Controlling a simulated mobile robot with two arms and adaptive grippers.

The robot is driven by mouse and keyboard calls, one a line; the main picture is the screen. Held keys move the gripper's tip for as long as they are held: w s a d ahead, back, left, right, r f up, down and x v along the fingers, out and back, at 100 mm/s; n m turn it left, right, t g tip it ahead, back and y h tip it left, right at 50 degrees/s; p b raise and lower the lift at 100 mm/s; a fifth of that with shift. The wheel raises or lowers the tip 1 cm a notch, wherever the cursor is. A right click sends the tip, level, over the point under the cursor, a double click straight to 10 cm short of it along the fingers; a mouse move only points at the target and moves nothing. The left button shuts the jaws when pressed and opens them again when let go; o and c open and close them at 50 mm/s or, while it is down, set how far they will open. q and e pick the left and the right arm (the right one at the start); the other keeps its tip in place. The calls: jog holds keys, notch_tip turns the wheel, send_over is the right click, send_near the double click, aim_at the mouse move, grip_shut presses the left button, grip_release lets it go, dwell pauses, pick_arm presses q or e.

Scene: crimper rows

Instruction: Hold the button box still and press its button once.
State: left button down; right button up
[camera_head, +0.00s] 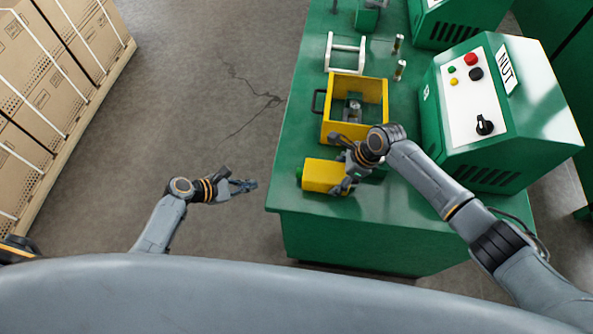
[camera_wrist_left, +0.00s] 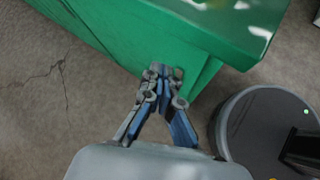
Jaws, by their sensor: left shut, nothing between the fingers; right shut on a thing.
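The yellow button box (camera_head: 320,175) lies at the near left corner of the green bench in the head view. A small green part, possibly the button, shows at its left end; its detail is too small to tell. My right gripper (camera_head: 343,165) is shut on the right part of the box, and its fingers hide some of it. My left gripper (camera_head: 248,185) is shut and empty, off the bench's left edge, left of the box and apart from it. In the left wrist view the left gripper's fingertips (camera_wrist_left: 163,72) are together, and the box is not visible.
The green bench (camera_head: 300,130) also carries a yellow guarded fixture (camera_head: 354,82) just beyond the box, a white frame (camera_head: 345,52) and a green control console (camera_head: 505,110) at right. Stacked cartons (camera_head: 45,85) stand far left. The floor between is clear.

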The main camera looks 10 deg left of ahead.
aim_at(282, 178)
pick_arm(q)
notch_tip(282, 178, up, 6)
jog(key=w+n+t+h, duration=0.1)
jog(key=w, duration=0.2)
jog(key=shift+d+n+h, duration=0.3)
jog(key=shift+d+h, duration=0.1)
jog(key=shift+d, duration=0.05)
jog(key=shift+d, duration=4.4)
jog(key=shift+d, duration=0.15)
jog(key=shift+d, duration=0.25)
jog(key=shift+d, duration=0.75)
jog(key=shift+a, duration=1.1)
